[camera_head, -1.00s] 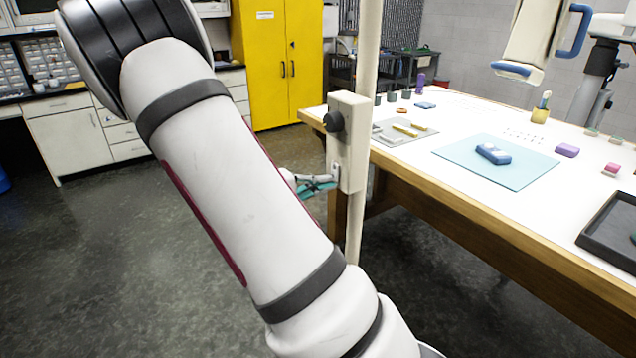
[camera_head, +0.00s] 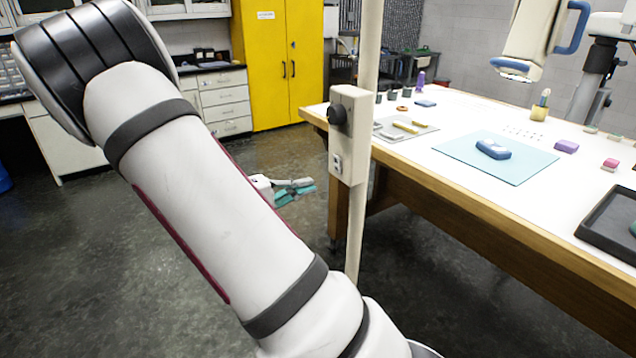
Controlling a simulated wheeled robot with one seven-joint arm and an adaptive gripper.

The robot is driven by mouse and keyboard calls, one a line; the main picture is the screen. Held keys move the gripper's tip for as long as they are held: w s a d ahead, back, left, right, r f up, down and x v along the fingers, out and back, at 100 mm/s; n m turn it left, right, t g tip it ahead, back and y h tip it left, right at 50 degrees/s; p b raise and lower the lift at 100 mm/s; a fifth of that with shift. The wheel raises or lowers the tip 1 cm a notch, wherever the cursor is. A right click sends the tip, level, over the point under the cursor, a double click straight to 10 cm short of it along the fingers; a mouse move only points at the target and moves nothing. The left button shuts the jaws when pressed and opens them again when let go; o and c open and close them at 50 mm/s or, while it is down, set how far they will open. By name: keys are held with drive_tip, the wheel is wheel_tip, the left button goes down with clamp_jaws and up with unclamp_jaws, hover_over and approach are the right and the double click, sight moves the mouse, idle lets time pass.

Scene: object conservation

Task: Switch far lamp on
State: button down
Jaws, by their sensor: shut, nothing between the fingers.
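A cream switch box (camera_head: 350,130) with a dark round knob (camera_head: 336,114) is fixed to a cream upright post (camera_head: 370,45) at the table's near left corner. A small rocker switch (camera_head: 337,164) shows low on the box's left face. A cream lamp head (camera_head: 530,38) with a blue handle hangs over the table at the upper right. I cannot tell which lamp the box serves or whether it is lit. My gripper (camera_head: 312,187), with teal on its fingers, is shut and empty, left of the box and apart from it. My arm hides part of its base.
The white-topped table (camera_head: 420,176) fills the right side, with a light blue mat (camera_head: 530,172), a blue device (camera_head: 493,149) and a black tray (camera_head: 612,232). A yellow cabinet (camera_head: 268,60) stands behind.

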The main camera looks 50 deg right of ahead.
drive_tip(key=v, duration=0.7)
drive_tip(key=shift+a+f+b, duration=0.2)
drive_tip(key=shift+f+b, duration=0.1)
drive_tip(key=shift+f, duration=0.3)
